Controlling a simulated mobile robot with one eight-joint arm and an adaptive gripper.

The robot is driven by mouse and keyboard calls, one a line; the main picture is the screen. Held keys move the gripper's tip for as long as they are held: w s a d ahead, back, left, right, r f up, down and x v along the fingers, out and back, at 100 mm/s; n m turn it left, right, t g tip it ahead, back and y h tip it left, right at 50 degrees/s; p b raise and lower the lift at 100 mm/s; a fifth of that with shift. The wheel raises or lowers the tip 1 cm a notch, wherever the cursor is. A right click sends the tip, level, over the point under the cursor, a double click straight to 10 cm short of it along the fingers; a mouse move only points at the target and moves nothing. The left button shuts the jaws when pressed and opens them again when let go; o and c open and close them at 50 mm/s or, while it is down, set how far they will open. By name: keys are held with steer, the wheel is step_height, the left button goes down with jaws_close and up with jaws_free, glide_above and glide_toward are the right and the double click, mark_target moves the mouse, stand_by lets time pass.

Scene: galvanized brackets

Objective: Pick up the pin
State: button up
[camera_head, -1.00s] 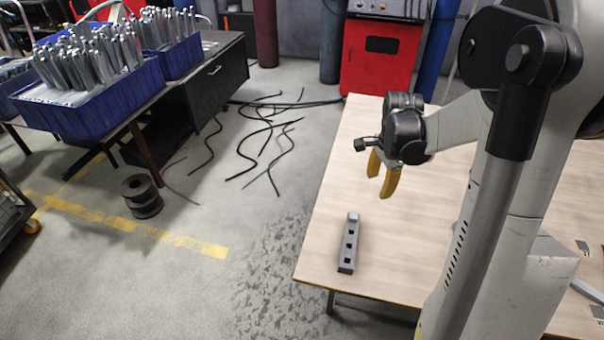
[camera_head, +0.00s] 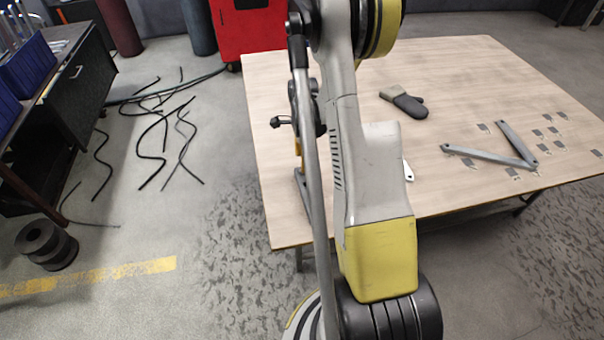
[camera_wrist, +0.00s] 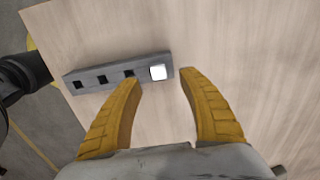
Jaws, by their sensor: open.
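The pin (camera_wrist: 158,72) has a pale, bright square top and stands in the end hole of a dark grey block (camera_wrist: 116,77). The block's other holes show dark and empty. My gripper (camera_wrist: 160,84) is open, with its yellow fingers pointing at the block. The pin lies between and just beyond the fingertips in the wrist view, and nothing is gripped. In the head view my arm hides most of the gripper and the pin; only a sliver of the block (camera_head: 301,186) shows beside the arm.
The wooden table (camera_head: 440,75) also holds a dark mitt (camera_head: 404,102), grey flat bars (camera_head: 490,157) and several small plates (camera_head: 550,133) on the right. Black cables (camera_head: 160,130) and a dark spool (camera_head: 46,245) lie on the floor left of the table.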

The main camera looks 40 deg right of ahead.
mark_target(302, 173)
steer(key=f+b, duration=0.2)
steer(key=f, duration=0.2)
steer(key=shift+a+f, duration=0.2)
steer(key=shift+r, duration=0.1)
steer(key=shift+c, duration=0.2)
jaws_close()
